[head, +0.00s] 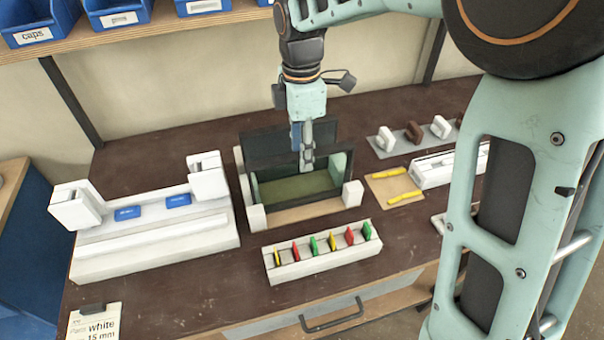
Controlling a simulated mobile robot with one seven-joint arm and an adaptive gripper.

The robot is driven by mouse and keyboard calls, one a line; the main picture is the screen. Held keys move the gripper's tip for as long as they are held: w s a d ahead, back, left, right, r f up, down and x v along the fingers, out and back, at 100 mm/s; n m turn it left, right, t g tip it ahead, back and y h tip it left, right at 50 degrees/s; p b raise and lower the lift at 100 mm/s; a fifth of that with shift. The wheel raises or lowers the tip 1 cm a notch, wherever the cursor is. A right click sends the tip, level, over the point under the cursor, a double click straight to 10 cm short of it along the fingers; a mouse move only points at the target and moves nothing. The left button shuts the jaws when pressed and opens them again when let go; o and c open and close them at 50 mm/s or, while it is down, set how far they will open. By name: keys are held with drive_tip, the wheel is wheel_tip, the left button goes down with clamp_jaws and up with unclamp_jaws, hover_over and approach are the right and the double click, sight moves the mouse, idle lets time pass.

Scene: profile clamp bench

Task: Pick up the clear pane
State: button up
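I cannot make out a clear pane with certainty. A dark, glassy-looking upright panel (262,150) stands at the back of an open box with a green floor (298,188) in the middle of the bench. My gripper (307,168) points down over this box, in front of the panel. Its fingers look close together, but they are small and seen edge-on, so I cannot tell whether they are open or hold anything.
A white clamp fixture (155,238) with two blue tags stands at left. A white rack (320,252) with several coloured pieces is in front. At right are a grey strip (383,144) with several clips, a tan mat (379,196) with yellow pieces, and a white fixture (432,172).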

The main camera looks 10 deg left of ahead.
sight(302, 183)
drive_tip(key=shift+s+f, duration=0.15)
drive_tip(key=shift+f, duration=5.2)
drive_tip(key=shift+r, duration=0.1)
clamp_jaws()
